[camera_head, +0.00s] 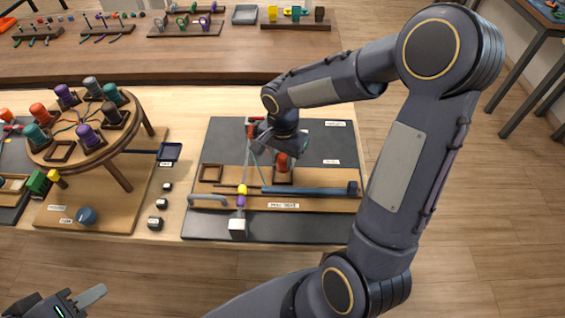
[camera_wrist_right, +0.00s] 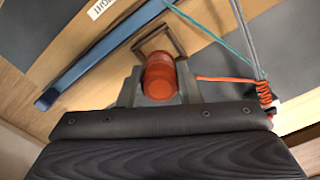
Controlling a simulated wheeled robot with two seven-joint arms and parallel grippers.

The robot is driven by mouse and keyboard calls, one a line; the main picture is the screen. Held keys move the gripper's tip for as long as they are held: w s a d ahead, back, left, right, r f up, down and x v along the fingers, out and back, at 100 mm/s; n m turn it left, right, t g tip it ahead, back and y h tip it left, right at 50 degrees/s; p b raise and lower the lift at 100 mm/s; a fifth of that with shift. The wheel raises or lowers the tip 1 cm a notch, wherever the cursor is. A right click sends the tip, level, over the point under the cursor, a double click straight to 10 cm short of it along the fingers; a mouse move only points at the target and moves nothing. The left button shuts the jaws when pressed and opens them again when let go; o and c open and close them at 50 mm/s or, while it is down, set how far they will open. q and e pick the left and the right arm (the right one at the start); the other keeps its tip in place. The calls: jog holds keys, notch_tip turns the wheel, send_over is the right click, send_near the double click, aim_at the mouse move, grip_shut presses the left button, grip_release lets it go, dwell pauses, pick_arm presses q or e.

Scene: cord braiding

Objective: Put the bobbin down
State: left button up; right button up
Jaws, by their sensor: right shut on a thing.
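My right gripper (camera_head: 281,152) is shut on an orange-red bobbin (camera_head: 282,163). In the right wrist view the bobbin (camera_wrist_right: 159,77) sits between the two grey fingers. A brown square holder (camera_head: 284,180) shows right by the bobbin in the head view, and the holder (camera_wrist_right: 160,38) shows just beyond it in the wrist view. I cannot tell whether the bobbin touches it. An orange cord (camera_wrist_right: 222,79) runs from the bobbin to a coiled orange part. My left gripper (camera_head: 80,301) is at the bottom left, far from the bobbin, partly cut off.
Another square holder (camera_head: 211,173) on the wooden board is empty. A blue bar (camera_head: 308,190) lies in front of the bobbin. A round stand (camera_head: 75,140) with several bobbins is at the left. A white block (camera_head: 237,228) hangs at the front edge below a purple and a yellow piece.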

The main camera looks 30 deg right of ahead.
aim_at(283, 166)
notch_tip(283, 166, down, 3)
jog(key=shift+r, duration=0.1)
jog(key=shift+f+b, duration=0.45)
jog(key=shift+b, duration=0.1)
jog(key=o, duration=1)
jog(key=shift+r, duration=0.1)
